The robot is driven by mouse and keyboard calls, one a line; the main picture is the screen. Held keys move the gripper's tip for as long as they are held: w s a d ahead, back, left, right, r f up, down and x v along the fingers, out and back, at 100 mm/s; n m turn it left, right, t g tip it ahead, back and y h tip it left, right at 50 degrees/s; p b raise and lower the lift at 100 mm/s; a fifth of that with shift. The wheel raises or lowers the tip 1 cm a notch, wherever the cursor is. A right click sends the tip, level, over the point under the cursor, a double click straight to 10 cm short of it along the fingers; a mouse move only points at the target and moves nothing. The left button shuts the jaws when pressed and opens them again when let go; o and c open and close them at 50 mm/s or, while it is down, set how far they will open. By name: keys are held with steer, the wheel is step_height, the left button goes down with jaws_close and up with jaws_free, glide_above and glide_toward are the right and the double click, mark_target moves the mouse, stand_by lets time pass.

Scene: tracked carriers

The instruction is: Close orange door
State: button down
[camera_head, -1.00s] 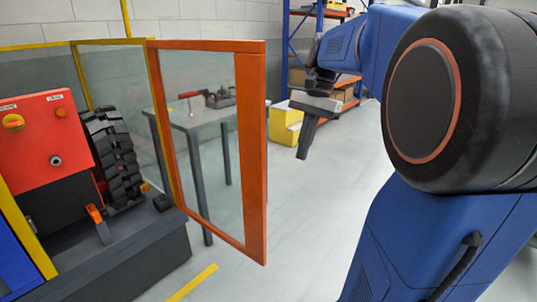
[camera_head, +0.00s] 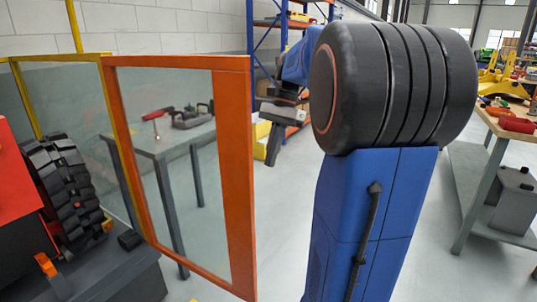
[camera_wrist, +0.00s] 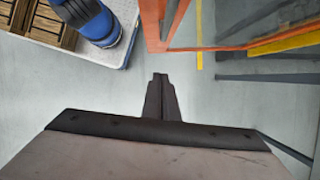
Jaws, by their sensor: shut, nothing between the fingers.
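The orange door (camera_head: 238,170) is an orange frame around a clear pane. It stands open, hinged on the yellow-framed enclosure and swung out toward me. Its orange edge also shows at the top of the wrist view (camera_wrist: 153,25). My gripper (camera_head: 270,160) is shut and empty, fingers pointing down, just to the right of the door's free edge in the head view. In the wrist view the closed fingers (camera_wrist: 159,78) are over bare floor, below and apart from the door's edge. I see no contact with the door.
A grey table (camera_head: 160,148) with tools stands behind the pane. A black tire (camera_head: 68,185) and red machine (camera_head: 14,180) are at left. A workbench (camera_head: 490,125) stands at right. Shelving (camera_head: 262,45) is at the back. Grey floor around the gripper is clear.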

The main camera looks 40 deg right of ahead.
steer(key=s+a+f, duration=0.1)
steer(key=a+f, duration=0.5)
steer(key=shift+a+f, duration=0.15)
steer(key=shift+a, duration=0.05)
steer(key=shift+s, duration=0.1)
steer(key=shift+a, duration=0.15)
